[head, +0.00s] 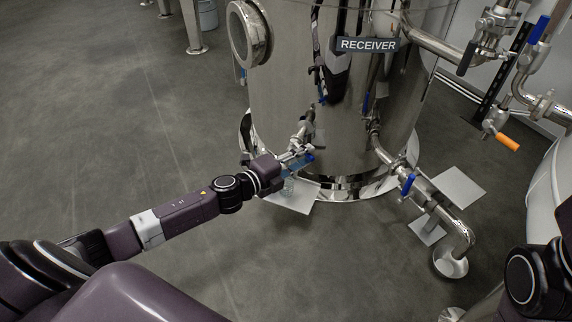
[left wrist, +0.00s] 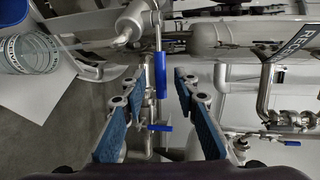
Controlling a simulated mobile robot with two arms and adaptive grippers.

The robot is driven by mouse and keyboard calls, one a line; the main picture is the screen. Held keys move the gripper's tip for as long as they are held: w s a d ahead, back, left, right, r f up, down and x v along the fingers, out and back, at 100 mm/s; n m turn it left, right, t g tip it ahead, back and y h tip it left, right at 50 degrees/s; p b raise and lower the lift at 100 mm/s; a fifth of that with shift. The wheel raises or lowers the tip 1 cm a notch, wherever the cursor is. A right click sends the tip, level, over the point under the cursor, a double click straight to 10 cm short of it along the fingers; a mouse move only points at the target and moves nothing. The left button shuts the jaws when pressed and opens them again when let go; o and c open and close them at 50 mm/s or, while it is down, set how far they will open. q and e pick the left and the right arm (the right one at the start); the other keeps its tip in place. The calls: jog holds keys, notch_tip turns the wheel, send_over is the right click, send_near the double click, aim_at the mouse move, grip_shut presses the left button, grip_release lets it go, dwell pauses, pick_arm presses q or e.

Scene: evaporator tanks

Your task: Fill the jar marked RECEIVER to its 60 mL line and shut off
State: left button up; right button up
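The RECEIVER sign (head: 368,45) is on a tall steel tank (head: 290,85). A clear jar (head: 289,187) stands on a light plate (head: 296,203) at the tank's foot, partly behind my left gripper. In the left wrist view the jar (left wrist: 30,50) is at the upper left, with ring-like marks; I cannot tell its liquid level. A steel sampling valve (left wrist: 135,22) with a blue lever (left wrist: 160,75) is ahead of my left gripper (left wrist: 150,88). The gripper (head: 302,158) is open, its blue-padded fingers on either side of the lever in the picture. My right gripper is not in view.
At the right, a pipe with a blue-handled valve (head: 408,184) bends down to the floor beside another light plate (head: 460,186). More pipework with an orange handle (head: 507,142) stands at the far right.

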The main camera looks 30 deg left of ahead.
pick_arm(q)
jog(key=v, duration=1)
jog(key=shift+s, duration=0.15)
jog(key=shift+r, duration=0.1)
